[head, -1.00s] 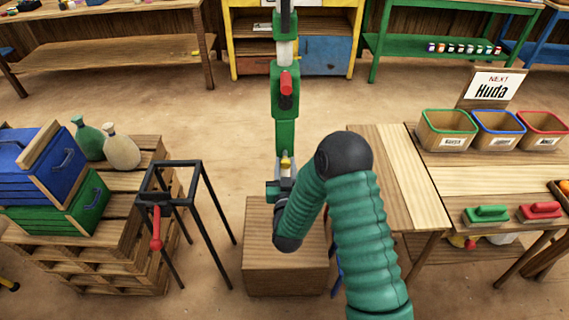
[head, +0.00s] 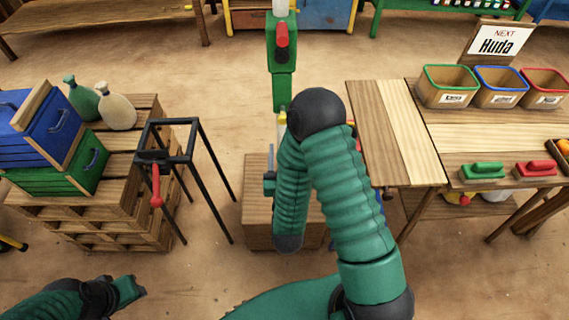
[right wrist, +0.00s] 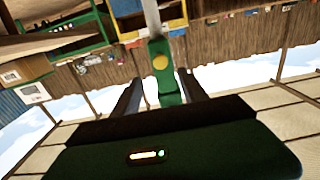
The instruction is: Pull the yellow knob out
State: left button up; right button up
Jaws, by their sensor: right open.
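The yellow knob (right wrist: 160,62) is a round cap on the green post (right wrist: 161,75), seen almost face-on in the right wrist view. In the head view the green post (head: 282,60) stands upright, and only a small sliver of yellow shows beside my right arm. My right gripper (right wrist: 159,76) is open, with its two dark fingers on either side of the post below the knob in the picture. I cannot tell whether they touch anything. In the head view my right forearm hides this gripper. My left gripper (head: 128,287) is low at the left, away from the post; its jaws are unclear.
A red handle (head: 282,36) is on the post above. A wooden block (head: 257,222) is at its foot. A black stand with a red lever (head: 156,188) and pallets with crates (head: 70,135) are left. A table (head: 470,135) with bins is right.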

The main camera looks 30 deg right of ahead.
jog(key=shift+p+v, duration=1.35)
jog(key=shift+v, duration=1.2)
jog(key=w+a+r+n+g+y+p, duration=0.2)
jog(key=w+a+r+g+y+p, duration=0.1)
jog(key=a+g+y+p, duration=0.45)
jog(key=s+r+n+g+y+p, duration=0.1)
jog(key=s+r+n+g+y, duration=0.1)
jog(key=s+r+n+g, duration=0.2)
jog(key=s+r+g, duration=0.1)
jog(key=s+r, duration=0.2)
jog(key=s, duration=0.4)
jog(key=shift+s+d+p, duration=0.25)
jog(key=shift+s+p, duration=0.05)
jog(key=shift+p, duration=0.1)
